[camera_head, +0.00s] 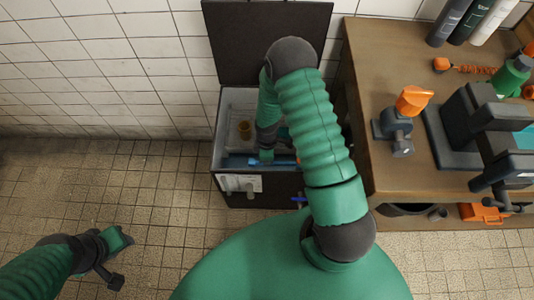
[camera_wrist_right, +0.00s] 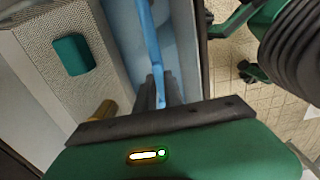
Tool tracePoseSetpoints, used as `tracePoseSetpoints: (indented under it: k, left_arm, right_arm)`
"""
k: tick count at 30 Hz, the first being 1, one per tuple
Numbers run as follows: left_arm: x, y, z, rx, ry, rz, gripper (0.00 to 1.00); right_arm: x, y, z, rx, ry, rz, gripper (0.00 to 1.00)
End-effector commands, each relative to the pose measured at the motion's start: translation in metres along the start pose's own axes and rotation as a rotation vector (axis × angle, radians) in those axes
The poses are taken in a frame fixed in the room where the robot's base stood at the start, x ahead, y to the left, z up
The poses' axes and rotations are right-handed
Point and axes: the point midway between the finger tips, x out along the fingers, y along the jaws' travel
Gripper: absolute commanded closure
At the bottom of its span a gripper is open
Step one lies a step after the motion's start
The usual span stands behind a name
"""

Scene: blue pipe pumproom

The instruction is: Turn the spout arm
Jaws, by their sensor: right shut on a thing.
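A dark box (camera_head: 285,187) with its lid raised stands below the tiled wall in the head view. A blue bar, which looks like the spout arm (camera_head: 286,161), lies inside near its front wall. My right arm reaches into the box, and my right gripper (camera_wrist_right: 160,98) is shut on this blue bar, which runs up from between the fingers in the wrist view (camera_wrist_right: 150,40). The bar's far end is out of that view. In the head view my arm hides part of the box's inside. My left gripper (camera_head: 112,259) hangs over the floor, apart from everything; its jaw opening is unclear.
A brown workbench (camera_head: 385,60) stands close on the right, with an orange-topped valve (camera_head: 411,101), a dark machine (camera_head: 485,125) and several bottles. The tiled floor at left is clear.

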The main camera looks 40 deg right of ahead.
Motion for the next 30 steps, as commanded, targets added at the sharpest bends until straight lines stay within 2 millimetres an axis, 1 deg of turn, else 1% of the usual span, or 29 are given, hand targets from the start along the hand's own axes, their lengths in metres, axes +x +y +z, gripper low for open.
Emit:
tracePoseSetpoints:
  k: [15, 16, 21, 30]
  left_arm:
    - [-0.0023, 0.0, -0.0006, 0.0, 0.0, 0.0, 0.64]
    - [-0.0022, 0.0, -0.0006, 0.0, 0.0, 0.0, 0.64]
    - [-0.0022, 0.0, -0.0005, 0.0, 0.0, 0.0, 0.64]
    - [-0.0029, 0.0, -0.0007, 0.0, 0.0, 0.0, 0.64]
  right_arm:
    - [-0.0001, -0.0026, 0.0012, -0.028, -0.002, 0.0, 1.0]
    - [-0.0001, -0.0026, 0.0012, -0.028, -0.002, -0.001, 0.86]
    - [0.0, -0.0025, 0.0009, -0.027, -0.001, 0.0, 0.65]
    - [-0.0019, -0.0018, 0.0004, -0.025, 0.0, 0.001, 0.65]
